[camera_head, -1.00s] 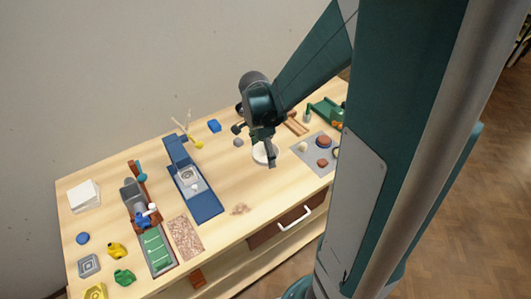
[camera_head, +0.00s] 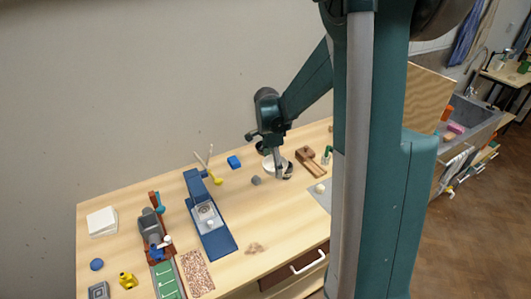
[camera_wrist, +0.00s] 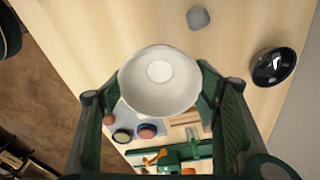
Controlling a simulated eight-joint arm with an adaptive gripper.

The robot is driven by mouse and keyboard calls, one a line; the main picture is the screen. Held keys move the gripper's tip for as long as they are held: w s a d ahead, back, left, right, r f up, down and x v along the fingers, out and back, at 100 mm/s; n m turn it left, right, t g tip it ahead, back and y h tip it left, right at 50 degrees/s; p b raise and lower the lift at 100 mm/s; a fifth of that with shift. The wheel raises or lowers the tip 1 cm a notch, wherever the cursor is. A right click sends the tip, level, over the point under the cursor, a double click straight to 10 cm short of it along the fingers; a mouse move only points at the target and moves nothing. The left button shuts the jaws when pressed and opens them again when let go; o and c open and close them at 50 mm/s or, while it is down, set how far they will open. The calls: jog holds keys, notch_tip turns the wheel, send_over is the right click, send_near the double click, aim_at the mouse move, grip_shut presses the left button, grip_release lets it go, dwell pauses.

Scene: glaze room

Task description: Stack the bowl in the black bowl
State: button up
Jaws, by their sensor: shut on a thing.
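The white bowl (camera_wrist: 158,92) is between the two fingers of my gripper (camera_wrist: 160,98) in the wrist view, and the gripper is shut on it. Its open side faces the camera. In the head view, the white bowl (camera_head: 269,163) shows partly behind my gripper (camera_head: 279,172), above the back part of the table. The black bowl (camera_wrist: 273,67) stands on the table, right of the held bowl in the wrist view and apart from it. In the head view, the black bowl (camera_head: 261,147) is near the table's back edge, partly hidden by my wrist.
A wooden piece (camera_head: 311,162) and a grey mat (camera_head: 321,198) with small discs are to the right. A blue stand (camera_head: 217,242) is farther left. The table's front middle is mostly clear.

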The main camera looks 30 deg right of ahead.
jog(key=w+d+m+p, duration=0.1)
jog(key=w+d, duration=0.4)
jog(key=w, duration=0.7)
jog(key=w+d+m+p, duration=0.1)
jog(key=w+d+p, duration=0.2)
jog(key=w, duration=1)
jog(key=shift+d+r, duration=0.45)
jog(key=shift+d, duration=0.4)
notch_tip(320, 180, down, 6)
jog(key=p, duration=0.1)
jog(key=shift+f, duration=0.15)
jog(key=shift+f, duration=0.1)
jog(key=shift+f, duration=1.7)
jog(key=shift+s+f+b, duration=0.1)
jog(key=shift+f+b, duration=0.35)
jog(key=shift+f, duration=0.2)
